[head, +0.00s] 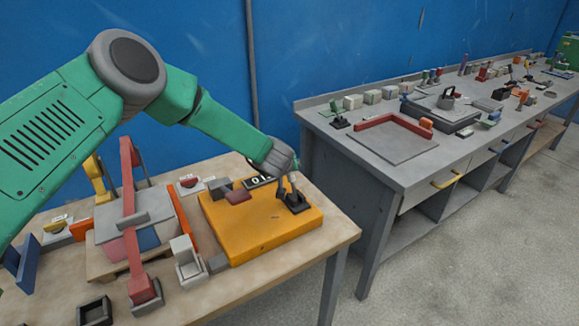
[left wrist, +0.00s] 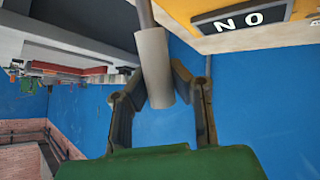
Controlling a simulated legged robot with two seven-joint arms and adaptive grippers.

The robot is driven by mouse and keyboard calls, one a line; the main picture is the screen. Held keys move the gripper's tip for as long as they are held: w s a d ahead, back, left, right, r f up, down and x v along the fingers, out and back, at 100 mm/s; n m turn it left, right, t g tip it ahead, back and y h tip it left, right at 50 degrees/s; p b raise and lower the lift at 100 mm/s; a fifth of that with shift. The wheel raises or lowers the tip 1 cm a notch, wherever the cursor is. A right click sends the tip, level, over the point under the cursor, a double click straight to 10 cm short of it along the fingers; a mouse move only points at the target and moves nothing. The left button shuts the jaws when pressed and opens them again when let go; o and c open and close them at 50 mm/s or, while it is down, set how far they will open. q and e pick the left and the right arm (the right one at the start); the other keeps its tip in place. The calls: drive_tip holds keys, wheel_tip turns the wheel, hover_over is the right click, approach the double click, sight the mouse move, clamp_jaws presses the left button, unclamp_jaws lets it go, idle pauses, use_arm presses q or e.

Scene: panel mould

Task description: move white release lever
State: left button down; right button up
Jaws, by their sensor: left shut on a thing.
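The white release lever (left wrist: 153,65) shows in the left wrist view as a pale grey-white cylindrical grip on a thin rod. My left gripper (left wrist: 155,88) is shut on this grip, with one dark finger on each side. In the head view my left gripper (head: 288,180) is over the right part of an orange block (head: 265,232), at a dark lever base (head: 297,203). The gripper hides most of the lever there. My right gripper is in neither view.
A black plate with white characters (left wrist: 240,19) sits beside the lever. A red bar (head: 130,190) crosses a grey panel on the left of the wooden table (head: 335,232). A small grey-white block (head: 185,255) stands nearby. A grey bench (head: 395,178) stands to the right.

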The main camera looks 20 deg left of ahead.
use_arm(q)
drive_tip(key=shift+s+f, duration=0.2)
drive_tip(key=shift+f, duration=0.15)
drive_tip(key=c, duration=1.7)
unclamp_jaws()
drive_tip(key=o, duration=0.3)
drive_tip(key=shift+o, duration=0.2)
drive_tip(key=shift+w+a+r, duration=0.1)
drive_tip(key=shift+w, duration=0.05)
